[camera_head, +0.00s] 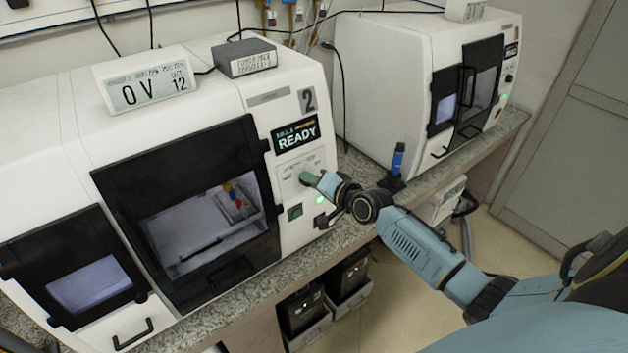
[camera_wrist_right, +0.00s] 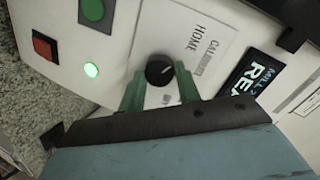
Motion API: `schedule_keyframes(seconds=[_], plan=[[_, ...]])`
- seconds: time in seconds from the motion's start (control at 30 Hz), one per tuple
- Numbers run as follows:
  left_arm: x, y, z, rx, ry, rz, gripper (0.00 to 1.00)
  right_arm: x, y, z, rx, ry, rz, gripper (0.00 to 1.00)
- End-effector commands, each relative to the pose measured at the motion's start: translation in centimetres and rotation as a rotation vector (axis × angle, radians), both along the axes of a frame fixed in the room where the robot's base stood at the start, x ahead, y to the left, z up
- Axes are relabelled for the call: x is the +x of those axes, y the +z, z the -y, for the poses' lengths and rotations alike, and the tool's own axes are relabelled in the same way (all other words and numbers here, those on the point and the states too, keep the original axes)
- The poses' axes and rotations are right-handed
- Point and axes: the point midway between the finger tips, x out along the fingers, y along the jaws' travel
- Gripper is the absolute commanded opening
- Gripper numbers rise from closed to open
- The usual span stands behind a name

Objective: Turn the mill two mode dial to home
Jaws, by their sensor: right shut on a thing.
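Mill two (camera_head: 225,95) is the white machine marked 2, with a lit READY screen (camera_head: 297,134). Its mode dial (camera_wrist_right: 160,70) is a small round black knob with a pale pointer mark, on a white plate (camera_wrist_right: 205,45) lettered HOME and another word starting with CAL. My right gripper (camera_wrist_right: 160,88) has its green fingers on either side of the dial and is shut on it. In the head view the right gripper (camera_head: 308,179) is against the panel below the READY screen and hides the dial. My left gripper is in neither view.
Near the dial are a green button (camera_wrist_right: 92,10), a red button (camera_wrist_right: 45,46) and a lit green light (camera_wrist_right: 91,70). A second white mill (camera_head: 385,75) stands at the back right. A blue-topped item (camera_head: 398,158) stands on the speckled counter (camera_head: 362,165) behind my right wrist.

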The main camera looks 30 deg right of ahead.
Motion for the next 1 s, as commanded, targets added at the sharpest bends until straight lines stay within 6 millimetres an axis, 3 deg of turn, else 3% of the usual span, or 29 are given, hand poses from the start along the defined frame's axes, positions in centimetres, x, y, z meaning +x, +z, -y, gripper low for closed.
schedule_keyframes(seconds=[0.5, 0.53, 0.7, 1.0], plan=[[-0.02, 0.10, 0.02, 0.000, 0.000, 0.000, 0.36, -0.03, -0.10, 0.00, -0.022, 0.003, 0.000, 0.10], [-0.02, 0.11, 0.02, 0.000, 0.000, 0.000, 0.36, -0.03, -0.10, 0.00, -0.022, 0.003, 0.000, 0.34], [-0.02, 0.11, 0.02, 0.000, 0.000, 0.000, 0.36, -0.02, -0.07, 0.00, -0.021, 0.003, 0.000, 0.55], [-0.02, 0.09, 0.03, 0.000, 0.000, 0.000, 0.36, -0.11, -0.01, 0.01, -0.020, 0.002, 0.001, 0.55]])
